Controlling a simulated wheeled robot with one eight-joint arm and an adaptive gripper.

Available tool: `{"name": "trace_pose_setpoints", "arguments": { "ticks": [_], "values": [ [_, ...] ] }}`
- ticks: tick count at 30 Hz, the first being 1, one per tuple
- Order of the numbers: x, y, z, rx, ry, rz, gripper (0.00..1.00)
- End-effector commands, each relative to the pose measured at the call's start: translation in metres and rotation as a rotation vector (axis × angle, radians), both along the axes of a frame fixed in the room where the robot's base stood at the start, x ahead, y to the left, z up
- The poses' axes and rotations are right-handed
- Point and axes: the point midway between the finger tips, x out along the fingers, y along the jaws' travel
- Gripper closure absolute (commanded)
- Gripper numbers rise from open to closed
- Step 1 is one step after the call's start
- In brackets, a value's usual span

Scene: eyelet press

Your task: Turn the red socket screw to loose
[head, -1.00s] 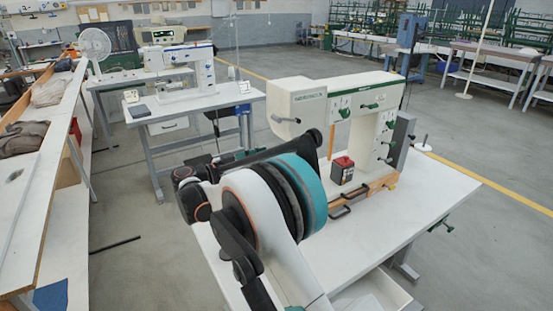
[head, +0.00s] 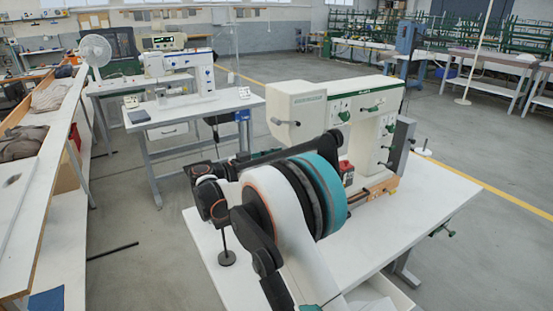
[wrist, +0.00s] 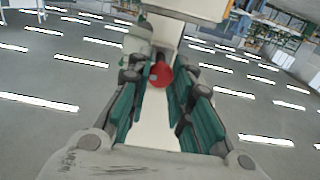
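A round red part (wrist: 160,74), which looks like the red socket screw, shows in the wrist view on the pale machine body. My gripper (wrist: 159,80) has its two teal-padded fingers apart, one on each side of the red part. The part sits near the fingertips. A narrow gap seems to show at its left; I cannot tell if the right finger touches it. The white eyelet press (head: 298,104) stands on the white table.
The white table (head: 420,205) is bare at the front right. A black stand (head: 227,256) is at the table's left. Another machine (head: 181,62) stands on a table behind.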

Motion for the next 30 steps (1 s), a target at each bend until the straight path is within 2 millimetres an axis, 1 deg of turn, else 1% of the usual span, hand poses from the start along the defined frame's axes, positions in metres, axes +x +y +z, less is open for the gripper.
{"name": "trace_pose_setpoints", "arguments": {
  "ticks": [8, 14, 20, 30],
  "values": [
    [0.0001, 0.0003, 0.0001, -0.015, 0.022, 0.001, 1.00],
    [0.0004, 0.0005, 0.0004, -0.067, 0.099, 0.001, 1.00],
    [0.0007, 0.0008, 0.0007, -0.156, 0.231, 0.001, 1.00],
    [0.0014, 0.0014, 0.0004, -0.337, 0.499, 0.001, 1.00]
  ]
}}
